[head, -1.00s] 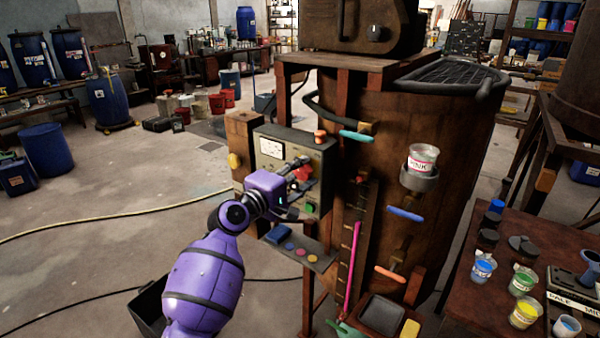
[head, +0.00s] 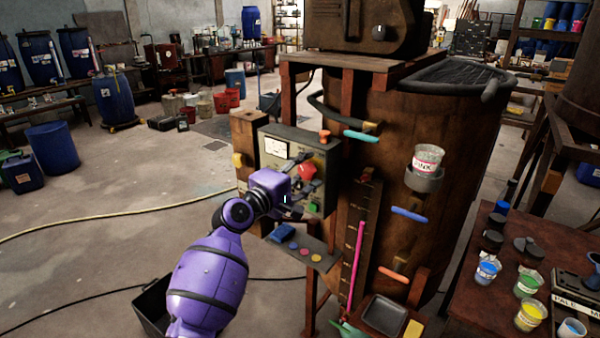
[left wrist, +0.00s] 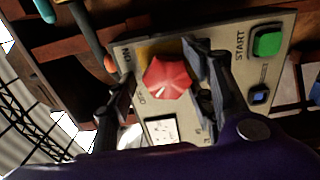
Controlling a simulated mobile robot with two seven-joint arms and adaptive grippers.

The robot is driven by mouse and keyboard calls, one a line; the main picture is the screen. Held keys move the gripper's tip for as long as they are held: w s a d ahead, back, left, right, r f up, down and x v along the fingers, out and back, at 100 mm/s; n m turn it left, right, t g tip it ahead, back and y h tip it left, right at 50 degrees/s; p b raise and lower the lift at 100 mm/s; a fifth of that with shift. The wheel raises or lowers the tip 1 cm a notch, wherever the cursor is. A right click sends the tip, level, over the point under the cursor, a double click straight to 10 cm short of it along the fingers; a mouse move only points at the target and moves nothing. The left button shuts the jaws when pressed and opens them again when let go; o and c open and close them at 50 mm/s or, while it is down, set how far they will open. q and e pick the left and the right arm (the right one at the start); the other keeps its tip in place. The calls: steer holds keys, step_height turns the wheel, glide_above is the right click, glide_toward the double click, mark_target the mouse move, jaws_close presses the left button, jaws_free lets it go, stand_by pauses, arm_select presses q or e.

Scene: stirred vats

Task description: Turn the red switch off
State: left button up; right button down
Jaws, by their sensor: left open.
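The red switch (head: 306,173) is a faceted red knob on the grey control panel (head: 272,165) fixed to the wooden vat. In the left wrist view the red switch (left wrist: 167,78) sits beside the letters ON and a partly hidden "OF" label. Which label it points to is unclear. My left gripper (head: 303,175) is open in front of the panel. In the left wrist view the fingers of the left gripper (left wrist: 161,72) stand on either side of the knob. I cannot tell whether they touch it. My right gripper is not in view.
A green START button (left wrist: 267,43) and a small blue button (left wrist: 259,95) are close to one finger. A white meter (left wrist: 163,130) is on the panel. A shelf with coloured discs (head: 305,250) juts out below. Open floor lies to the left.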

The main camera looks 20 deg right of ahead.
arm_select(q)
steer(key=v, duration=1.2)
steer(key=s+a+f+m+t+y, duration=0.25)
steer(key=a+f+m+y, duration=0.2)
steer(key=a+f, duration=0.55)
steer(key=s+a+f+m+t+y, duration=0.1)
steer(key=s+a+f+m+y, duration=0.3)
steer(key=a+f, duration=0.6)
steer(key=s+a+f+g+y, duration=0.1)
steer(key=s+a+f, duration=0.2)
steer(key=s+f, duration=0.4)
steer(key=s+a+f+g+y, duration=0.2)
steer(key=s+f, duration=0.6)
steer(key=s, duration=0.5)
steer(key=s+a+f+g+y, duration=0.2)
steer(key=s+a+f, duration=0.2)
steer(key=s+f, duration=0.4)
steer(key=s, duration=0.3)
steer(key=shift+a+f, duration=0.25)
steer(key=shift+a, duration=0.05)
steer(key=shift+g, duration=0.25)
